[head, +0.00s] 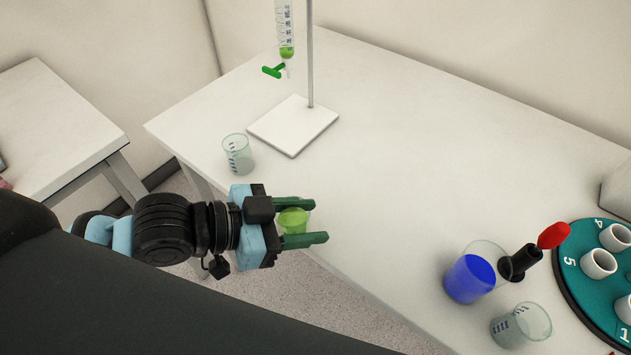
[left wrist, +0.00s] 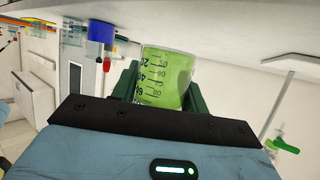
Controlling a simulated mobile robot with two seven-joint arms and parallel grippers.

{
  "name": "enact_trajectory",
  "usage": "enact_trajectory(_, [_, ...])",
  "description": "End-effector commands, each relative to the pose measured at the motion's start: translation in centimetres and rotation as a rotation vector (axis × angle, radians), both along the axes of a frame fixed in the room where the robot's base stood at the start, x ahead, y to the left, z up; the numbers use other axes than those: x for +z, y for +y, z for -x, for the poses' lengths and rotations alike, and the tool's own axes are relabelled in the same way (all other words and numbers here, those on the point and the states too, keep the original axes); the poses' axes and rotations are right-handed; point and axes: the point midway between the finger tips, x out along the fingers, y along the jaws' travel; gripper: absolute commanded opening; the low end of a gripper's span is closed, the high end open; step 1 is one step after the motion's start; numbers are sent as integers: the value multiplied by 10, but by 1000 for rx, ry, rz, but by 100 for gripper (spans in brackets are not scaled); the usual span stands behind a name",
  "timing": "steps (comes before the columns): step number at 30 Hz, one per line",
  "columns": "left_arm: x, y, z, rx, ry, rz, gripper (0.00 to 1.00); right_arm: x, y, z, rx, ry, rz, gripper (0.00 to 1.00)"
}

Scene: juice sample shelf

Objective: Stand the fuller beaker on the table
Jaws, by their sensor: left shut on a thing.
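A clear beaker with bright green liquid (head: 292,221) is between the green fingers of my left gripper (head: 318,220), which is shut on it at the table's front edge. The left wrist view shows the beaker (left wrist: 167,78) close up, with dark graduation marks and green liquid filling much of it. I cannot tell whether its base touches the table. A beaker with blue liquid (head: 469,279) stands at the right of the white table (head: 390,150). Empty-looking clear beakers stand at the left edge (head: 238,155) and front right (head: 520,325). My right gripper is not in view.
A stand with a white base (head: 293,125) holds a burette (head: 285,30) with a green tap at the back left. A black holder with a red top (head: 540,245) is beside the blue beaker. A teal tray (head: 585,285) bears several white cups. The table's middle is clear.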

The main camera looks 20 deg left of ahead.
Motion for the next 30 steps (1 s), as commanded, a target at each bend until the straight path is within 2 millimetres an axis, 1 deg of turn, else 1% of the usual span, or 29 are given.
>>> enact_trajectory(1, [-6,2,-10,1,3,1,19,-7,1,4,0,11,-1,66])
enact_trajectory(4, [-5,6,-30,2,1,2,19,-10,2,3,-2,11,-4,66])
enact_trajectory(6, [-4,9,-46,3,-2,0,19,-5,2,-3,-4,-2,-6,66])
enact_trajectory(9, [-5,13,-67,3,-3,2,19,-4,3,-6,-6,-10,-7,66])
enact_trajectory(13, [-7,18,-87,2,-1,2,19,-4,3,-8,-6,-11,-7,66])
enact_trajectory(17, [-8,19,-95,1,-1,1,19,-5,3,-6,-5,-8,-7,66])
enact_trajectory(23, [-8,20,-99,0,-2,1,19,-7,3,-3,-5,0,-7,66])
enact_trajectory(25, [-9,22,-106,1,-1,3,19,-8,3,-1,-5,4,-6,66])
enact_trajectory(27, [-22,21,-105,0,4,3,19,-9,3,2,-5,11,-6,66])
enact_trajectory(30, [-36,22,-104,1,3,2,19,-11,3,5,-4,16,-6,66])
